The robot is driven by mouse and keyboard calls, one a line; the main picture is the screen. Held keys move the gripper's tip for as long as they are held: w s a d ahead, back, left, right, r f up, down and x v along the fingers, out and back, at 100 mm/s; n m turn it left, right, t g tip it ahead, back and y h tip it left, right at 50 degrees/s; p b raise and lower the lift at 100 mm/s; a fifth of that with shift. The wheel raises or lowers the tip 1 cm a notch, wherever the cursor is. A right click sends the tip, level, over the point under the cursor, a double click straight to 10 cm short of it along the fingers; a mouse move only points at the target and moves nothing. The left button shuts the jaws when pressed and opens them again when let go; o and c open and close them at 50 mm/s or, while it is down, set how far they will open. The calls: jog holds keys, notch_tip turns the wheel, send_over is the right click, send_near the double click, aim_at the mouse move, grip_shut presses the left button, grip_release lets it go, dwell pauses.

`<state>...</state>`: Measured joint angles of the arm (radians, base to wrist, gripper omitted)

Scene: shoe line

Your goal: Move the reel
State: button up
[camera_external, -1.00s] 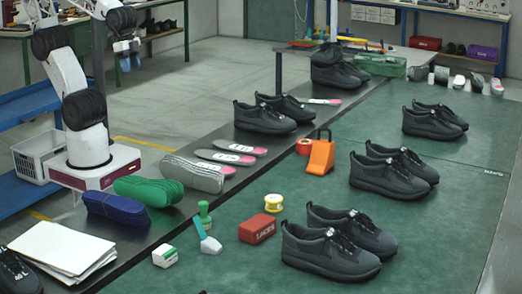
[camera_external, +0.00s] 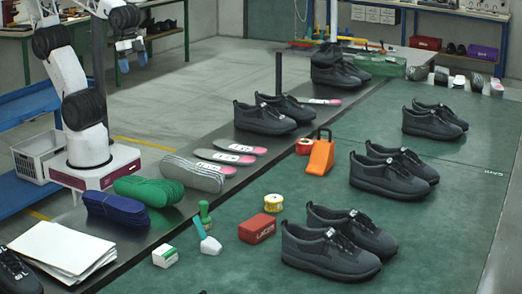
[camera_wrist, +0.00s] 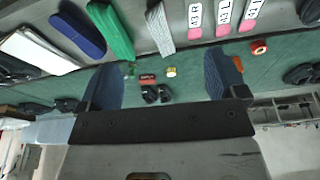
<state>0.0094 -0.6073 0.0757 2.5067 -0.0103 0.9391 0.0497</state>
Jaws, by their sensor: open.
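The reel (camera_external: 273,203), a small yellow spool with a pale core, stands on the green mat just behind the red box. In the wrist view the reel (camera_wrist: 171,72) is small and far off, seen between my two fingers. My gripper (camera_external: 132,60) is high at the upper left in the external view, well away from the reel. In the wrist view my gripper (camera_wrist: 163,80) has its blue fingers wide apart with nothing between them.
A red box (camera_external: 257,228), a teal-bladed tool (camera_external: 209,243), a green bottle (camera_external: 204,212), an orange tape dispenser (camera_external: 319,157), a red roll (camera_external: 304,146) and black shoes (camera_external: 331,252) stand around the reel. Insoles (camera_external: 225,157) and a blue bundle (camera_external: 116,209) lie on the dark strip.

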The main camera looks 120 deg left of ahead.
jog(key=w+r+m, duration=0.1)
jog(key=w+m, duration=0.3)
jog(key=w, duration=1.3)
jog(key=m+g, duration=0.3)
jog(key=m, duration=0.8)
send_over(274, 198)
jog(key=f, duration=2.9)
jog(key=shift+s+a, duration=0.15)
jog(key=shift+s, duration=0.2)
jog(key=shift+w+f+m, duration=0.25)
jog(key=shift+f+m, duration=0.05)
jog(key=shift+f, duration=0.15)
jog(key=shift+f, duration=0.1)
jog(key=shift+f, duration=3.8)
jog(key=shift+c, duration=0.3)
jog(key=c, duration=0.9)
